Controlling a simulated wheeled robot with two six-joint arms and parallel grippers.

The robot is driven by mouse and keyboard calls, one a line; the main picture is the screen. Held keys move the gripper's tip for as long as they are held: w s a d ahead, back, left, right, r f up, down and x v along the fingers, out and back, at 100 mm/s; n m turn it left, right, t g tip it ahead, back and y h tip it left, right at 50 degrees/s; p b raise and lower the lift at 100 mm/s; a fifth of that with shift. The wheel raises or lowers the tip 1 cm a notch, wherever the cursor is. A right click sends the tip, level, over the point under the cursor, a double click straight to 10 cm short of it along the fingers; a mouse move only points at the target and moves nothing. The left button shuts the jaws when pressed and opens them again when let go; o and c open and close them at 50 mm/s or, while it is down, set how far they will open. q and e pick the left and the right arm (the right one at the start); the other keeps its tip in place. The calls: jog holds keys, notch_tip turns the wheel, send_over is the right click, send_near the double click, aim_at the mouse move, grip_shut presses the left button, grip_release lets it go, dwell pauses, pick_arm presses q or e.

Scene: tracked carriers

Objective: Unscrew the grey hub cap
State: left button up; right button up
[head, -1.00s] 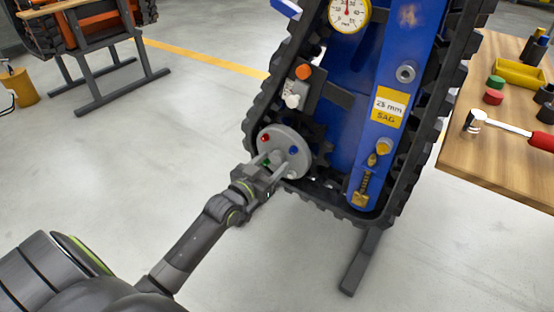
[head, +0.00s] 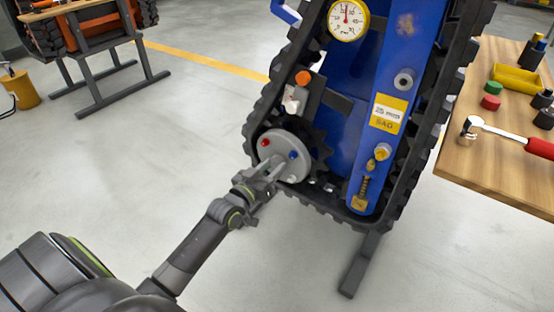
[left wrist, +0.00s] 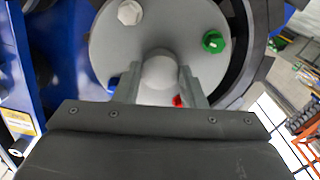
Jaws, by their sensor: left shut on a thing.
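The grey hub cap (left wrist: 160,72) is a small rounded knob in front of the middle of the grey hub disc (left wrist: 105,45), with one finger on each side of it. In the head view the disc (head: 279,142) sits at the lower left of the track, and the fingers mostly hide the cap. My left gripper (head: 273,166) is shut on the cap; I cannot tell whether there is a gap behind it. White (left wrist: 130,12), green (left wrist: 213,42), red and blue fittings ring the disc. My right gripper is not in view.
The black track (head: 335,212) surrounds the blue frame (head: 345,120) with its gauge (head: 348,19). A wooden bench (head: 490,175) at the right holds a red-handled tool (head: 510,135), coloured caps and a yellow tray (head: 518,77).

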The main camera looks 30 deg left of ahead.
pick_arm(q)
jog(key=n+p, duration=0.1)
jog(key=n, duration=0.3)
jog(key=shift+r, duration=0.1)
jog(key=n, duration=0.3)
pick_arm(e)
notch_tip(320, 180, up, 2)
pick_arm(q)
jog(key=n+p, duration=0.1)
jog(key=n, duration=0.8)
jog(key=shift+n+p, duration=0.3)
jog(key=shift+n, duration=0.1)
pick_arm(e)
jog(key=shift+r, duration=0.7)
